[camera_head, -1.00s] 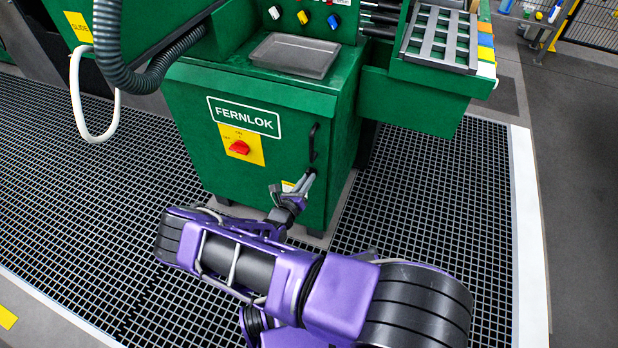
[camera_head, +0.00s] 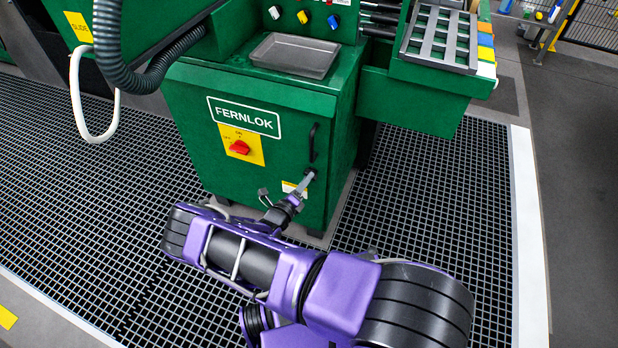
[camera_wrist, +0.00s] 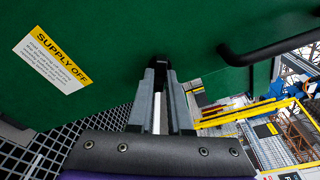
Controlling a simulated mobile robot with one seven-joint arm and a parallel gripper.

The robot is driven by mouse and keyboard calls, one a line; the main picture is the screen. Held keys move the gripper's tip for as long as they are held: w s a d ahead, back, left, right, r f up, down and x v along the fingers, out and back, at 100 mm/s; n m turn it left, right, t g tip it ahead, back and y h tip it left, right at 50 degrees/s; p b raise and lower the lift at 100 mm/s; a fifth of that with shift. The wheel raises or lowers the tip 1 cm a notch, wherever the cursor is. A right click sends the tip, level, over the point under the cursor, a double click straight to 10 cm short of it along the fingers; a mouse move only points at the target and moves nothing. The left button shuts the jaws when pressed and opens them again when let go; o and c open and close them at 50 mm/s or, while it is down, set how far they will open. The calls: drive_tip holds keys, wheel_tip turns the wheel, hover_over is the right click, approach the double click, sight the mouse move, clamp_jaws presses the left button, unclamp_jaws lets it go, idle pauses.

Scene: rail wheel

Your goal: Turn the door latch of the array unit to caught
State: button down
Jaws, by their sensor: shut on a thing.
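The array unit is a green FERNLOK cabinet (camera_head: 245,117) with a door on its front. The door latch (camera_wrist: 160,62) is a small dark piece at the tips of my fingers in the wrist view, mostly hidden between them. My gripper (camera_head: 307,178) reaches the lower right of the door in the head view. In the wrist view my gripper (camera_wrist: 161,72) has its two grey fingers close together, shut on the latch at the green door face. The latch's exact angle cannot be told.
A black door handle (camera_head: 313,143) stands out just above the latch; it also shows in the wrist view (camera_wrist: 285,45). A SUPPLY OFF label (camera_wrist: 52,57) is beside the latch. A red rotary switch (camera_head: 239,147) sits further left. Black grating (camera_head: 430,190) covers the floor.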

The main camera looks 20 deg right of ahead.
drive_tip(key=shift+n, duration=0.9)
drive_tip(key=n+h, duration=0.1)
drive_tip(key=n, duration=0.3)
drive_tip(key=shift+f, duration=0.1)
drive_tip(key=c, duration=0.7)
unclamp_jaws()
drive_tip(key=shift+s+d+v, duration=0.15)
drive_tip(key=shift+v, duration=1)
drive_tip(key=shift+s+d+v, duration=0.15)
drive_tip(key=shift+v, duration=1)
drive_tip(key=shift+s+d+v, duration=0.1)
drive_tip(key=shift+v, duration=1.05)
